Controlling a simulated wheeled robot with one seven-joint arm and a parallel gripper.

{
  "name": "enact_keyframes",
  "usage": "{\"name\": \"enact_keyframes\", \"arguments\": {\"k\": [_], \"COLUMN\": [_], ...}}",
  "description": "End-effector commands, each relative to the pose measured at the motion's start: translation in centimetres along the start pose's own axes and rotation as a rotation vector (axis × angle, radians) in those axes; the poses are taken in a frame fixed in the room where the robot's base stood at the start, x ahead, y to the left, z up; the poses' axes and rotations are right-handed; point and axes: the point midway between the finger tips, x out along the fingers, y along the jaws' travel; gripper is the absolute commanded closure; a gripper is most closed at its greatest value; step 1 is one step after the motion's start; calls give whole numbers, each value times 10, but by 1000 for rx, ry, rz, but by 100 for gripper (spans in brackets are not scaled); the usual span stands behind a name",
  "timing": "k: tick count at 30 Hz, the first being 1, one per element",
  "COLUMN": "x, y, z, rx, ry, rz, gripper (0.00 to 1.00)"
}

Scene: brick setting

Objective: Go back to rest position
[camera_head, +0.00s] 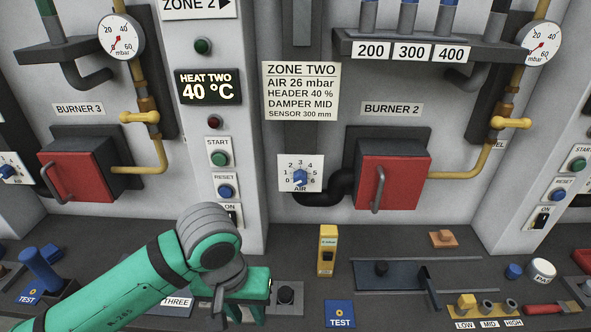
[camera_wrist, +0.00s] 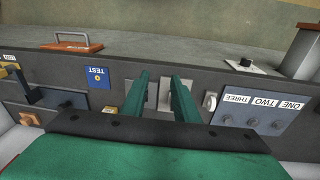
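My gripper (camera_wrist: 160,78) shows in the wrist view as two green fingers standing apart, with a gap between them and nothing held. A grey plate on the dark bench (camera_wrist: 215,80) shows behind the gap. The fingertips are mostly hidden there by the hand. Whether they touch the bench cannot be told.
A yellow device (camera_head: 327,250) stands upright right of my gripper, with a blue TEST tag (camera_head: 340,314) in front. A panel labelled THREE (camera_head: 176,307) is partly behind my arm. Red burner doors (camera_head: 392,183) and the ZONE TWO sign (camera_head: 300,91) are on the wall behind.

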Motion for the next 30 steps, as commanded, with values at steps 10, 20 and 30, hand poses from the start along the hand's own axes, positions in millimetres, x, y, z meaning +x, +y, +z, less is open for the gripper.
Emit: {"name": "enact_keyframes", "arguments": {"k": [10, 20, 30], "x": [3, -21, -65], "y": [61, 168, 235], "z": [-40, -96, -137], "rx": [76, 159, 114], "ry": [164, 462, 783], "rz": [194, 544, 873], "gripper": [73, 73, 73]}}
